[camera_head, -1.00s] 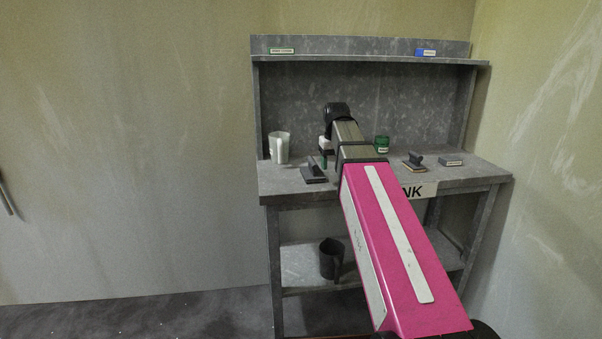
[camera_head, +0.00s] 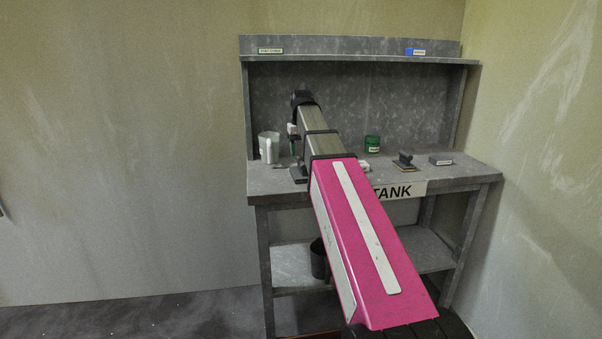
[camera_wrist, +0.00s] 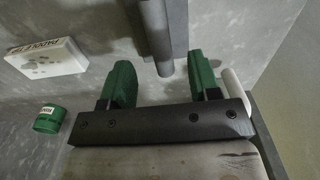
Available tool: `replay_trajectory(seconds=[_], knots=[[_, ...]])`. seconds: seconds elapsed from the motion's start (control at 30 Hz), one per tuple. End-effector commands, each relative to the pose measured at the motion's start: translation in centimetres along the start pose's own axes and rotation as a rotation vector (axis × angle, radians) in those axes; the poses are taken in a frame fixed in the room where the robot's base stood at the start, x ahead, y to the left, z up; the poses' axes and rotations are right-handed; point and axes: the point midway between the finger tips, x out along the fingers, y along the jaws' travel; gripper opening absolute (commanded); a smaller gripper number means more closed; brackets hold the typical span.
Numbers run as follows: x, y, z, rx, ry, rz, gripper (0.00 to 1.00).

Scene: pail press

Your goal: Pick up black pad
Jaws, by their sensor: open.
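A dark block with an upright handle (camera_head: 299,175) sits at the left front of the bench top, partly hidden by my arm. I cannot tell for sure which is the black pad. My gripper (camera_head: 293,145) is at the bench's left side, close to the first block and mostly hidden in the head view. In the wrist view its green fingers (camera_wrist: 160,65) are apart, with a dark grey bar-like part (camera_wrist: 156,35) just beyond the gap between them.
The grey bench (camera_head: 465,175) has a back panel and upper shelf. A dark pail (camera_head: 319,258) is below.

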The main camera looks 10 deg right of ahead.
Motion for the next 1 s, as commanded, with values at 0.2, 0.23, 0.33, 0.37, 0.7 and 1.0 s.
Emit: replay_trajectory(seconds=[0.2, 0.23, 0.33, 0.37, 0.7, 1.0], knots=[[1.9, -0.1, 0.3, 0.0, -0.002, 0.0, 0.56], [2.3, -0.1, 0.4, 0.0, -0.002, 0.0, 0.56], [3.8, -0.1, 0.4, 0.0, -0.002, 0.0, 0.56], [4.1, -0.1, 0.4, 0.0, -0.002, 0.0, 0.56], [5.1, -0.1, 0.3, 0.0, 0.0, 0.0, 0.56], [5.1, -0.1, 0.3, 0.0, 0.0, 0.0, 0.02]])
